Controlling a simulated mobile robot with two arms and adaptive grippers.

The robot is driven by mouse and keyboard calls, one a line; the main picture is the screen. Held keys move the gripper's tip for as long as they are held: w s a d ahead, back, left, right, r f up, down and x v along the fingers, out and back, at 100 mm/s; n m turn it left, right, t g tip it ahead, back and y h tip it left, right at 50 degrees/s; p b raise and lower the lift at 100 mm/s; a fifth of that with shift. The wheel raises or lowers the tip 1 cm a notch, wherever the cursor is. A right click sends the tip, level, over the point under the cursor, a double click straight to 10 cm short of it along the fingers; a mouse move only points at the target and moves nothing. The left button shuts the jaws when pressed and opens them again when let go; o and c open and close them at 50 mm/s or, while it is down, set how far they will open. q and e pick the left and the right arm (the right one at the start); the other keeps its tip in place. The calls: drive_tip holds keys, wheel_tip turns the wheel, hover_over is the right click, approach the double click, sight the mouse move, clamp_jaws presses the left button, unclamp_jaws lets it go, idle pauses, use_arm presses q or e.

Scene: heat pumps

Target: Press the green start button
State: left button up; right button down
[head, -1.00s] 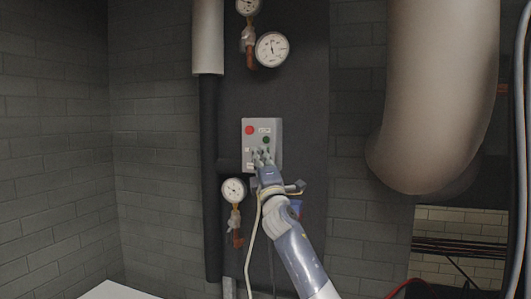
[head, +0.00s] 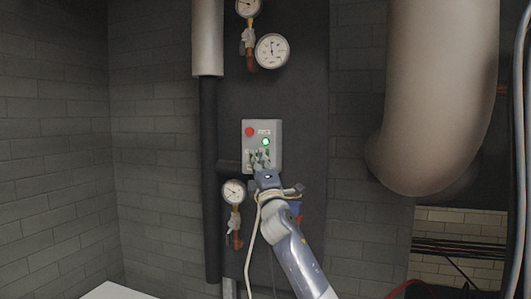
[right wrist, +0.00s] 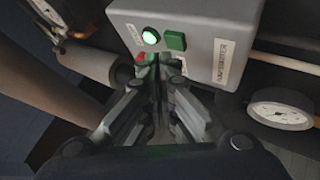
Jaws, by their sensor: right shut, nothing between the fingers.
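A grey control box (head: 275,130) is fixed to the dark panel. In the head view its face carries a red round part (head: 250,132) at upper left and a brightly lit green round part (head: 266,141) at right. In the right wrist view a glowing green light (right wrist: 150,37) sits beside a green square button (right wrist: 175,41), with a small red part (right wrist: 140,57) near the fingertips. My right gripper (head: 261,158) is shut and empty at the lower part of the box; it also shows in the right wrist view (right wrist: 158,66). Whether its tips touch the box is unclear. My left gripper is out of view.
Pressure gauges stand above (head: 272,50) and below left (head: 233,191) of the box. A vertical pipe (head: 208,40) runs to its left. A large bent pipe (head: 435,100) is at the right.

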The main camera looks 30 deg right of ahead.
drive_tip(key=s+a+p, duration=0.1)
drive_tip(key=s+a, duration=0.2)
drive_tip(key=shift+s+a+p, duration=0.15)
drive_tip(key=shift+a+p, duration=0.15)
drive_tip(key=shift+a, duration=0.1)
idle(1.0)
